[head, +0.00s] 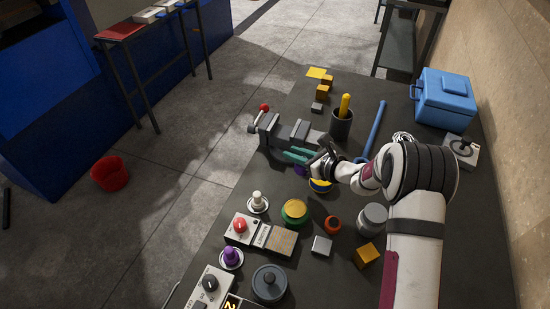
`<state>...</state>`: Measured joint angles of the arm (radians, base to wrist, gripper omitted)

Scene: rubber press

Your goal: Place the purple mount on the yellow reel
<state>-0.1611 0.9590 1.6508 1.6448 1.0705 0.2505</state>
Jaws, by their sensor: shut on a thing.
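My gripper (297,157) has teal fingers and hangs over the middle of the table, just in front of the grey vise. It is shut on a small purple thing (300,170), which looks like the purple mount and shows only in part below the fingers. A round yellow and blue piece (320,186), perhaps the yellow reel, lies just right of and nearer than the purple mount, partly hidden by my wrist. A green round piece with a yellow top (295,210) stands nearer. I cannot tell whether the purple mount touches anything below it.
The grey vise (290,131) with a red-knobbed handle stands close behind my gripper. A dark cup (342,125) holds a yellow-handled tool. A white-knobbed piece (257,202), a red-button box (240,227) and a purple-knobbed piece (231,256) crowd the near left. A blue cooler (443,98) stands far right.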

